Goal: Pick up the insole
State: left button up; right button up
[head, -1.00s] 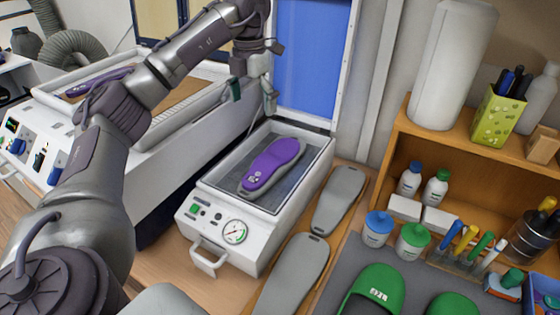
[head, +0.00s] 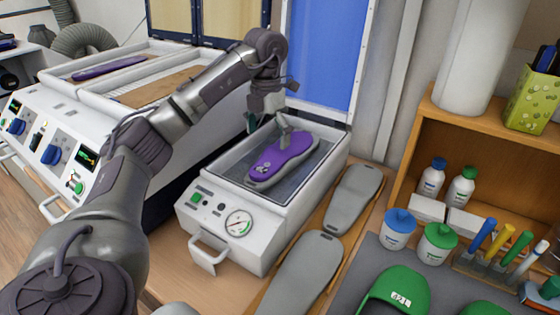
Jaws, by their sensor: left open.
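A purple insole (head: 276,164) lies flat in the shallow tray of the small white press (head: 232,210), whose blue-lined lid (head: 325,50) stands open behind it. My left gripper (head: 268,132) is open above the insole's back-left part, its fingers pointing down. One finger overlaps the insole in the picture; I cannot tell if it touches. Another purple insole (head: 108,67) lies in the larger white machine (head: 130,140) at the left. My right gripper is not in view.
Two grey shoe-last forms (head: 352,198) lie on a wooden board right of the press. A wooden shelf (head: 440,105) with bottles stands at the right. Green slippers (head: 396,292) and blue- and green-lidded jars (head: 398,226) sit on a grey mat.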

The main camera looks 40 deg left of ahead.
aim_at(267, 163)
pick_arm(q)
jog(key=shift+f, duration=0.95)
jog(key=shift+f+p, duration=0.3)
jog(key=shift+f, duration=0.25)
jog(key=f, duration=0.3)
jog(key=f+p, duration=0.1)
jog(key=shift+a+f, duration=0.15)
jog(key=shift+a, duration=0.1)
jog(key=shift+c, duration=0.4)
jog(key=c, duration=0.9)
